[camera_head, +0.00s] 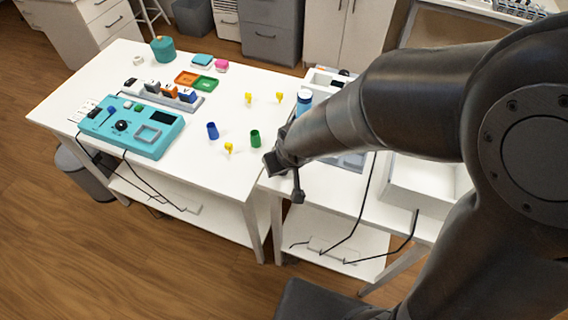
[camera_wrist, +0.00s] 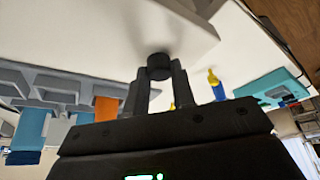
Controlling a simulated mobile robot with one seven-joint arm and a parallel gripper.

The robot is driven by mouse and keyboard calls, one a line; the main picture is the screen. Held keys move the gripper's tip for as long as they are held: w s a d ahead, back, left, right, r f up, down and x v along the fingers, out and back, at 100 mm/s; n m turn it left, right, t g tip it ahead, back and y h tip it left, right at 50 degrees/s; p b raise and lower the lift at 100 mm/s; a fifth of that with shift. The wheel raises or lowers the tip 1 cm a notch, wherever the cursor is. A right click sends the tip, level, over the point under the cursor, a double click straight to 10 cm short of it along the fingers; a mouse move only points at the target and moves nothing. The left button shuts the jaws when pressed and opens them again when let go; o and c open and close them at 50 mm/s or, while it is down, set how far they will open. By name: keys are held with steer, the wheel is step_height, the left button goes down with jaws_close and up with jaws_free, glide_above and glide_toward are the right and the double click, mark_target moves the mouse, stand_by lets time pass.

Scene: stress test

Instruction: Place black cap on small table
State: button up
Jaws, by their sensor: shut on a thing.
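My gripper (camera_head: 296,188) is low at the near left corner of the smaller right-hand white table (camera_head: 325,196), by the seam with the larger table. In the wrist view, my gripper (camera_wrist: 158,82) is shut on the black cap (camera_wrist: 158,66), a short dark cylinder between the fingertips. A white table surface (camera_wrist: 120,20) lies behind the cap there; I cannot tell whether they touch. In the head view, a small dark knob at the gripper's end seems to be the cap, but it blends with the fingers.
The larger table (camera_head: 190,180) carries a teal device (camera_head: 133,125), a blue cup (camera_head: 212,131), a green cup (camera_head: 255,138) and yellow pieces (camera_head: 229,148). A white box (camera_head: 420,186) and a blue-capped bottle (camera_head: 304,101) stand on the right-hand table. Black cables hang in front.

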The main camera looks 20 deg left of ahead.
steer(key=shift+f, duration=0.1)
steer(key=o, duration=1)
steer(key=shift+c, duration=0.2)
steer(key=shift+d+r, duration=0.15)
steer(key=shift+r, duration=0.45)
steer(key=v, duration=1.1)
steer(key=shift+s, duration=0.1)
